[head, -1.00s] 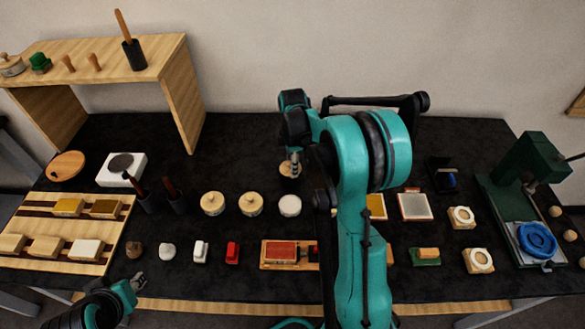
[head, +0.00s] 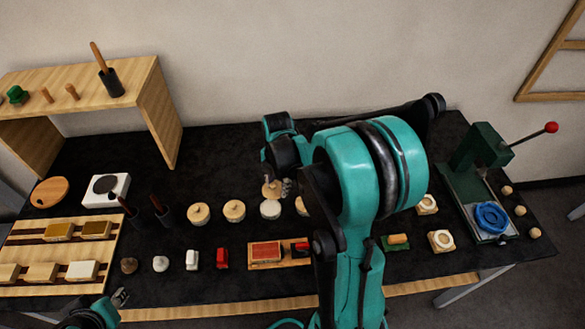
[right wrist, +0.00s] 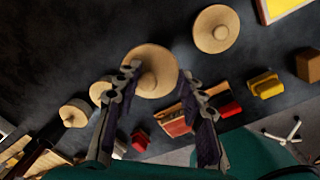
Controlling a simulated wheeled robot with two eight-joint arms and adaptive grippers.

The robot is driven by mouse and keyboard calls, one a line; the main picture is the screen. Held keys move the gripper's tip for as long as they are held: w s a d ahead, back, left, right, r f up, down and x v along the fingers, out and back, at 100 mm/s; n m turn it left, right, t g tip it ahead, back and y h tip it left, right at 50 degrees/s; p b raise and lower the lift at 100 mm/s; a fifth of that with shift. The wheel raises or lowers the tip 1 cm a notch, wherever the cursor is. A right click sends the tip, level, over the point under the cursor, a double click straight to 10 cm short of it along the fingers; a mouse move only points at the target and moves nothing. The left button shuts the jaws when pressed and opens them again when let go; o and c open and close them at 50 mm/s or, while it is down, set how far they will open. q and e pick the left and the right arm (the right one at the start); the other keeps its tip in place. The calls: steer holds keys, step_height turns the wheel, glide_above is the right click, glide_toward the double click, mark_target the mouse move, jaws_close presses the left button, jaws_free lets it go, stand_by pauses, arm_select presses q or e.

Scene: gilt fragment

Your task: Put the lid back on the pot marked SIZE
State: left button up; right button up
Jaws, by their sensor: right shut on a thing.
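My right gripper (head: 278,184) is shut on a round wooden lid (head: 271,191), holding it just above and behind a pale-topped pot (head: 270,209). In the right wrist view the lid (right wrist: 150,68) lies between my two fingers and hides what is beneath it. Two similar pots with knobbed wooden lids (head: 198,214) (head: 234,210) stand to the left. Another lidded pot (head: 302,206) is partly hidden behind my right arm; a lidded pot also shows in the right wrist view (right wrist: 216,29). No SIZE marking is readable. My left gripper (head: 120,297) is low at the left, its jaws unclear.
A wooden rack with blocks (head: 60,250) lies at the left, and a wooden shelf (head: 140,85) stands behind. A red pad on a board (head: 266,252) lies in front of the pots. A green press (head: 480,150) stands at the right.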

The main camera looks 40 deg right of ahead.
steer(key=shift+s+a+n, duration=0.25)
steer(key=shift+a+n, duration=0.25)
steer(key=shift+a, duration=0.3)
steer(key=shift+a+f, duration=0.15)
steer(key=shift+a, duration=0.05)
steer(key=shift+f+b, duration=2.4)
steer(key=shift+f, duration=0.85)
steer(key=shift+f+b, duration=0.15)
steer(key=shift+b, duration=0.2)
jaws_close()
steer(key=shift+w+a, duration=0.2)
steer(key=shift+w, duration=0.35)
